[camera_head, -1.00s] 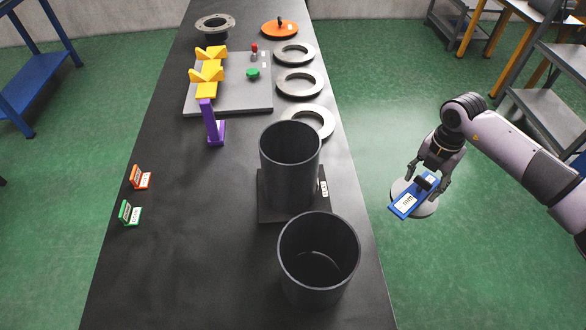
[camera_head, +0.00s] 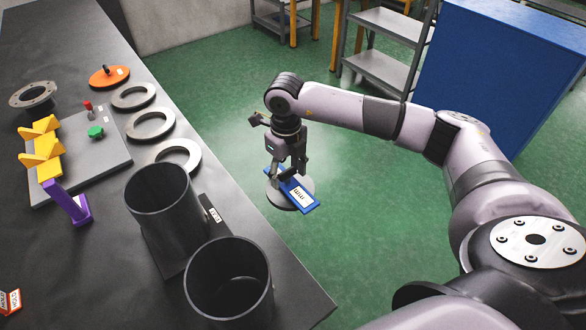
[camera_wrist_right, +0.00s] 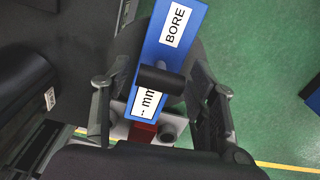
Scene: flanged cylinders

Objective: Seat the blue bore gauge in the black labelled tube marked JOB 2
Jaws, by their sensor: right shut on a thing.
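The blue bore gauge (camera_head: 300,194) has a blue bar with a white label, a black handle and a round grey disc below. My right gripper (camera_head: 287,174) is shut on its handle and holds it off the table's right side, above the floor. The right wrist view shows the blue bar (camera_wrist_right: 181,20), reading "BORE" and "mm", between the fingers (camera_wrist_right: 160,82). A black open tube (camera_head: 168,208) stands on a black base plate with a white label (camera_head: 214,214), too small to read. A second black tube (camera_head: 230,284) stands nearer. My left gripper is out of view.
The black table (camera_head: 105,255) carries several grey rings (camera_head: 178,153), an orange disc (camera_head: 109,76), a grey board (camera_head: 112,148) with yellow V-blocks, a purple stand (camera_head: 70,203) and a flange (camera_head: 33,95). A blue cabinet (camera_head: 500,75) and grey shelves (camera_head: 385,45) stand beyond the floor.

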